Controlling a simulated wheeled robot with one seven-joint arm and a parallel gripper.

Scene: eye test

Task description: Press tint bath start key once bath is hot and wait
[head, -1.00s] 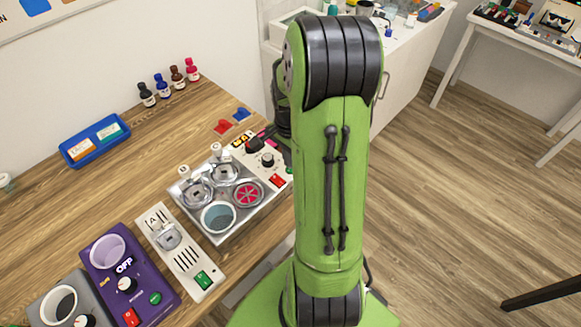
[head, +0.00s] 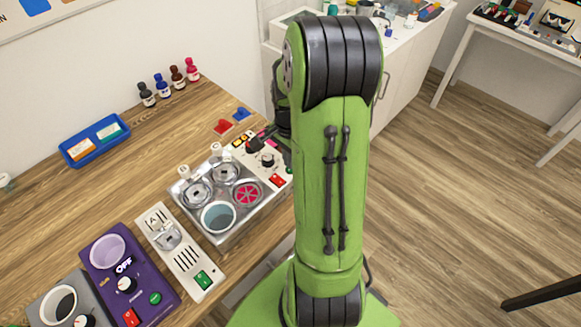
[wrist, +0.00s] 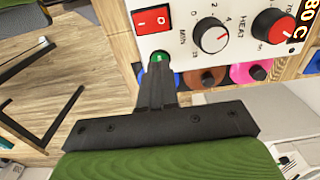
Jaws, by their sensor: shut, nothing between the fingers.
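The tint bath (head: 213,237) is a metal box with several round wells, on the wooden table. Its white control panel (wrist: 186,15) carries a red rocker switch (wrist: 151,20), a MIN dial (wrist: 211,36), a red-black HEAT knob (wrist: 273,26) and a readout (wrist: 305,15) whose visible part reads 80 C, cut by the frame edge. A small green key (wrist: 160,56) sits below the rocker in the wrist view. My gripper (wrist: 158,68) is shut and empty, its tips right at the green key; I cannot tell whether they touch. My arm hides the gripper tips in the head view.
Left of the bath are a white device with a green switch (head: 203,279) and a purple heater (head: 100,255) marked OFF. A blue tray (head: 75,150), several dye bottles (head: 162,85) and red and blue pieces (head: 223,127) lie behind.

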